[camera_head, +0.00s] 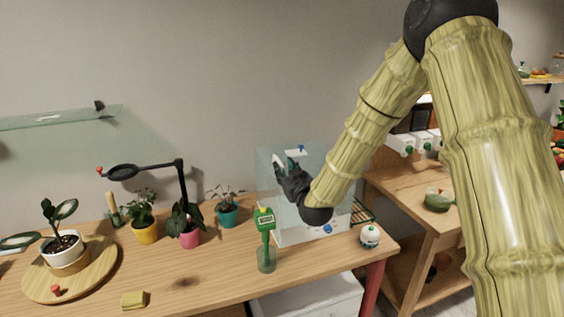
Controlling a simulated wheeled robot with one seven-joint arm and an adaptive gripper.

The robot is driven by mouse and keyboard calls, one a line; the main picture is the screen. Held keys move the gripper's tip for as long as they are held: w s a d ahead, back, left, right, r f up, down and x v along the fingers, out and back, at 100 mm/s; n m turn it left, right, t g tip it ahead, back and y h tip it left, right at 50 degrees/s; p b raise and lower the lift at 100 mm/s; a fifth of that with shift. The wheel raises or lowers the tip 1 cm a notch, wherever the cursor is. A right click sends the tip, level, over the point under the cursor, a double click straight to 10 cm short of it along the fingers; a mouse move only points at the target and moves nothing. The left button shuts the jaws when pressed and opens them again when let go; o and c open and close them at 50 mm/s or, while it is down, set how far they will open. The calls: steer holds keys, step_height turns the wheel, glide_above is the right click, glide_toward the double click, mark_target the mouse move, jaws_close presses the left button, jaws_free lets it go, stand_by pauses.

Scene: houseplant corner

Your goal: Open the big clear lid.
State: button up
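The big clear lid (266,185) is a see-through box-shaped cover on a white base (290,238) with blue marks on its front, at the right part of the wooden table. It appears to be down over the base. A small blue knob (301,148) shows near its top, by a white patch. My gripper (286,161) is at the lid's upper part, in front of it or beside the knob. Its dark fingers look spread apart with nothing between them. Whether they touch the lid I cannot tell. My arm hides the lid's right side.
A small round white-and-green pot (369,237) stands at the right. The front middle is clear.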

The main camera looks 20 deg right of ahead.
mark_target(282, 165)
steer(key=shift+w+a+p, duration=0.1)
steer(key=shift+w+p, duration=0.35)
steer(key=shift+w, duration=1.4)
jaws_close()
